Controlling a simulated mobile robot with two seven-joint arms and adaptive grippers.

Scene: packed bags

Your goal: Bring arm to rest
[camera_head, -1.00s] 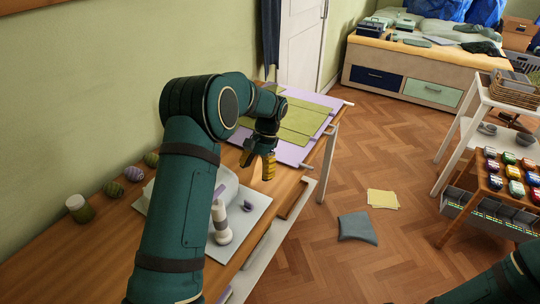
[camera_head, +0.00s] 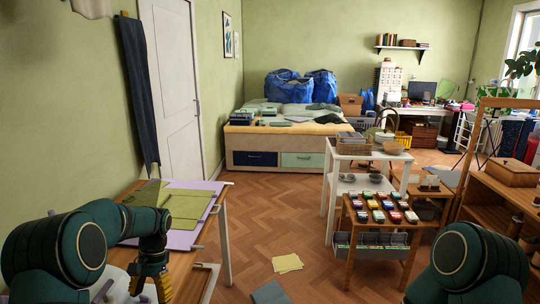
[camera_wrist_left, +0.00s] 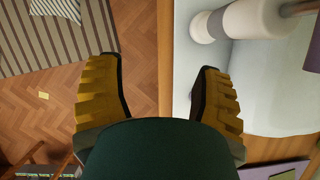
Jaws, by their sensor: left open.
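My left arm, dark green, comes in at the lower left of the head view. Its gripper (camera_head: 152,286) hangs downward at the near end of the wooden table (camera_head: 190,284). In the left wrist view the two ribbed yellow fingers of the left gripper (camera_wrist_left: 158,66) stand wide apart with nothing between them. The table edge and the floor lie below the fingers there. A white and grey rounded object (camera_wrist_left: 250,18) lies beyond the right finger, apart from it. Part of my right arm shows at the lower right of the head view; its gripper is out of view.
Olive cloth (camera_head: 182,205) lies on a lilac sheet at the table's far end. A yellow cloth (camera_head: 287,263) and a grey one (camera_head: 270,292) lie on the floor. A low wooden stand (camera_head: 372,258) with colourful small items stands right of centre.

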